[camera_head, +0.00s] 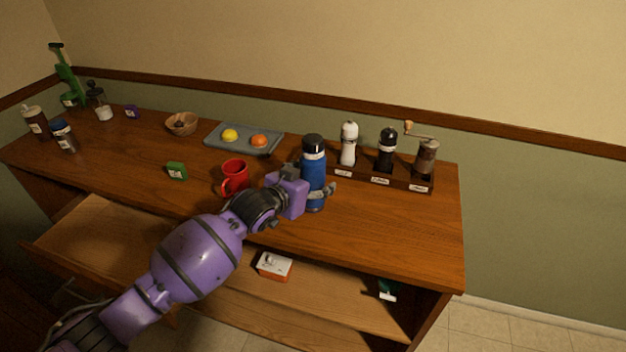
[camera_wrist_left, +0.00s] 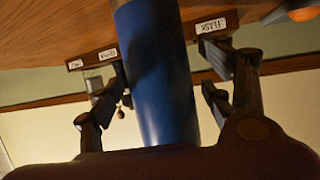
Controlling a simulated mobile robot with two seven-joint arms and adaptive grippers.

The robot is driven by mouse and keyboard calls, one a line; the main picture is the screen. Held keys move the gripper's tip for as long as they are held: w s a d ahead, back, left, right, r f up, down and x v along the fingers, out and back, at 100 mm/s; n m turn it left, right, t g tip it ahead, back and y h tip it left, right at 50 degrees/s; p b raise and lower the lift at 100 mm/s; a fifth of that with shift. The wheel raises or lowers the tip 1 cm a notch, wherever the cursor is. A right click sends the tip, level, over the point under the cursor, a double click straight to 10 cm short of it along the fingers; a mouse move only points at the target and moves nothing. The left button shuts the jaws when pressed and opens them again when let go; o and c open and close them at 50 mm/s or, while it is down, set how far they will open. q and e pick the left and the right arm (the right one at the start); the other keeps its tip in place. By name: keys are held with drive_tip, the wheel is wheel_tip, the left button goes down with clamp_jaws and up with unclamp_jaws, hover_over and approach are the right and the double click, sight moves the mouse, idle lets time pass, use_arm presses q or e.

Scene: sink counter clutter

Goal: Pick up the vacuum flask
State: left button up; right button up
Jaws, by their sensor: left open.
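The vacuum flask (camera_head: 313,166) is blue with a black lid and stands upright on the wooden counter, in front of the shaker rack. My left gripper (camera_head: 319,189) is at the flask's lower body, with a finger showing at its right side. In the left wrist view the blue flask (camera_wrist_left: 160,75) runs between the two open fingers of the left gripper (camera_wrist_left: 168,95). A gap shows between the flask and the right-hand finger; contact on the left-hand side is unclear. My right gripper is not in view.
A red mug (camera_head: 235,176) stands left of my left gripper, close to the arm. A dark rack (camera_head: 352,175) with a white shaker, a black shaker and a grinder is just behind the flask. A grey tray (camera_head: 218,142) holds two fruits. Open drawers lie below the counter.

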use_arm(q)
drive_tip(key=shift+w+f, duration=0.15)
drive_tip(key=c, duration=1.6)
drive_tip(key=shift+c, duration=0.5)
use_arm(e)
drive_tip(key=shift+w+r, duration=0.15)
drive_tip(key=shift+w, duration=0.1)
use_arm(q)
drive_tip(key=shift+r, duration=0.2)
